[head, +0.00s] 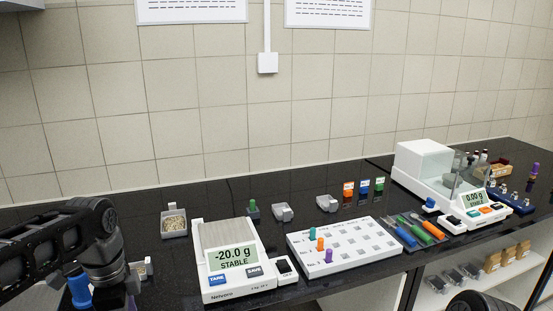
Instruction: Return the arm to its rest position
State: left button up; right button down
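My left arm (55,240) comes in from the left edge, and its wrist bends down over the near left part of the black bench. The dark body of my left gripper (114,297) shows below the wrist, at the bottom edge. Its fingers are hidden or cut off, so I cannot see whether they are open or hold anything. A dark round part at the bottom right looks like my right arm (482,304). My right gripper is not in the picture.
A blue object (79,291) stands close beside the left wrist. A tray of grains (174,222), a balance (232,262) reading -20.0 g, a white peg rack (345,246), coloured tools (415,231) and an enclosed balance (450,190) fill the bench (290,180).

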pick_arm(q)
jog(key=w+d+f+n+h, duration=0.1)
jog(key=d+f+n, duration=0.1)
jog(key=d+f, duration=0.65)
jog(key=w+d+f+n+h, duration=0.1)
jog(key=d+f+n+h, duration=0.15)
jog(key=f, duration=1.05)
jog(key=s+d+f+n, duration=0.5)
jog(key=s+f, duration=0.3)
jog(key=f, duration=0.1)
jog(key=s+d+f+n, duration=0.5)
jog(key=s+f+n, duration=0.1)
jog(key=s+f, duration=0.3)
jog(key=shift+s+d+f, duration=0.25)
jog(key=shift+d+f, duration=0.1)
jog(key=shift+d, duration=0.05)
jog(key=shift+h, duration=0.25)
